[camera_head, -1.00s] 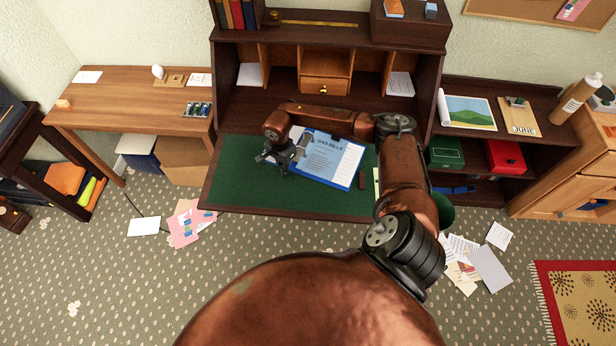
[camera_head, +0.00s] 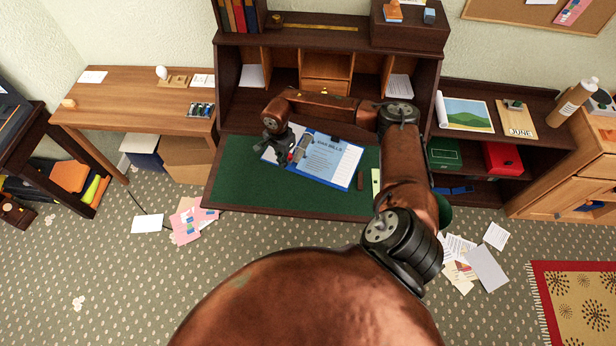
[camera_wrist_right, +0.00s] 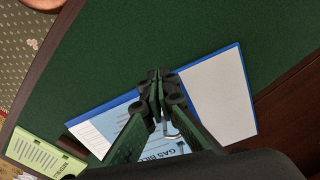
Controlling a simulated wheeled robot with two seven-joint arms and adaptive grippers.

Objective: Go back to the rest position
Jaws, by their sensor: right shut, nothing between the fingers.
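My right gripper (camera_head: 284,166) hangs over the left part of the open blue "GAS BILLS" folder (camera_head: 318,160) on the green desk top. In the right wrist view its fingers (camera_wrist_right: 158,78) are together, with nothing between them, above the folder (camera_wrist_right: 238,75). The fingers and wrist hide part of the folder's pages. Whether the fingertips touch the folder cannot be told. A small red piece shows beside the gripper in the head view, too small to identify. My left gripper is not in view.
The dark desk (camera_head: 225,110) has shelves and a small drawer (camera_head: 325,87) behind my right arm. Bare green surface (camera_head: 240,180) lies left of the folder. A light green card (camera_wrist_right: 45,152) lies near the desk edge. Papers (camera_head: 488,268) lie on the floor.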

